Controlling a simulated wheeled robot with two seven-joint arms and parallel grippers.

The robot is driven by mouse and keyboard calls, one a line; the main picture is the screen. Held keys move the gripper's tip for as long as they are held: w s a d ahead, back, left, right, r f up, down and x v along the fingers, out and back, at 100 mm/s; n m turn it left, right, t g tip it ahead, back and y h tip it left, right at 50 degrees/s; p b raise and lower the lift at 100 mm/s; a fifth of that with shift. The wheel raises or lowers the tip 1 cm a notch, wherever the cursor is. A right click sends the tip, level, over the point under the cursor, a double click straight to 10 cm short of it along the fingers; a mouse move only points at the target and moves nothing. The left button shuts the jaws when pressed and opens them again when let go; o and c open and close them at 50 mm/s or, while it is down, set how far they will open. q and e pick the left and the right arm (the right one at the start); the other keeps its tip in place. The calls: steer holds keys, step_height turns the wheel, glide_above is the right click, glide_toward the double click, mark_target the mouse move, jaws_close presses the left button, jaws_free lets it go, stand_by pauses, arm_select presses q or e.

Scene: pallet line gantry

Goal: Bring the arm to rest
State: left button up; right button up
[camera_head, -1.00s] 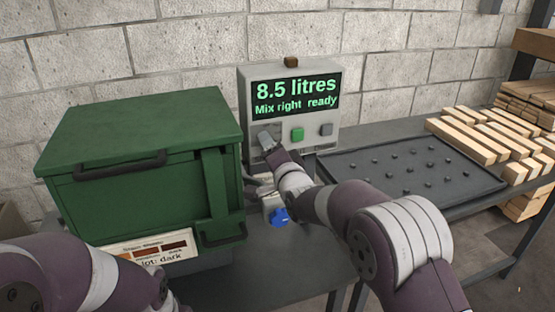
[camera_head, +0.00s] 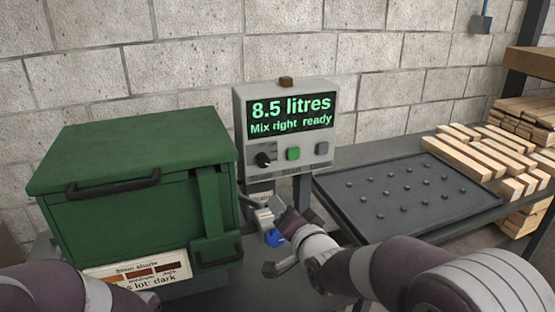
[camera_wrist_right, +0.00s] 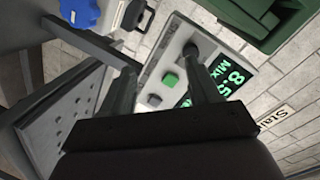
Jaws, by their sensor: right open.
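My right gripper (camera_head: 258,237) is open and empty, below the control box (camera_head: 238,120) and by a small device with a blue part (camera_head: 273,239). In the right wrist view, its two dark fingers (camera_wrist_right: 160,60) are spread apart. The control box has a black knob (camera_head: 263,159), a green button (camera_head: 293,153) and a grey button (camera_head: 322,148). Its screen (camera_head: 291,116) reads "8.5 litres, Mix right ready". The gripper is apart from the knob and buttons. Part of my left arm shows at the lower left; its gripper is out of view.
A green lidded box (camera_head: 130,215) stands left of the control box, with a stain shade label (camera_head: 135,275) in front. A dark studded tray (camera_head: 405,190) lies to the right, with stacked timber (camera_head: 470,160) beyond. A block wall closes the back.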

steer(key=s+d+f+n+g+h, duration=0.2)
steer(key=s+d+f+g, duration=0.3)
steer(key=s, duration=0.3)
steer(key=s+d+f+n+g+h, duration=0.1)
steer(key=s+d+f+n+g, duration=0.25)
steer(key=s+f, duration=0.4)
steer(key=s+d+f+n+g+h, duration=0.25)
steer(key=s+d+g, duration=0.3)
steer(key=s, duration=0.45)
step_height(320, 180, up, 14)
steer(key=m+p, duration=0.1)
steer(key=p, duration=1.3)
steer(key=shift+w+d+f+y, duration=0.15)
steer(key=shift+w+f+y, duration=0.1)
steer(key=shift+w+y, duration=0.15)
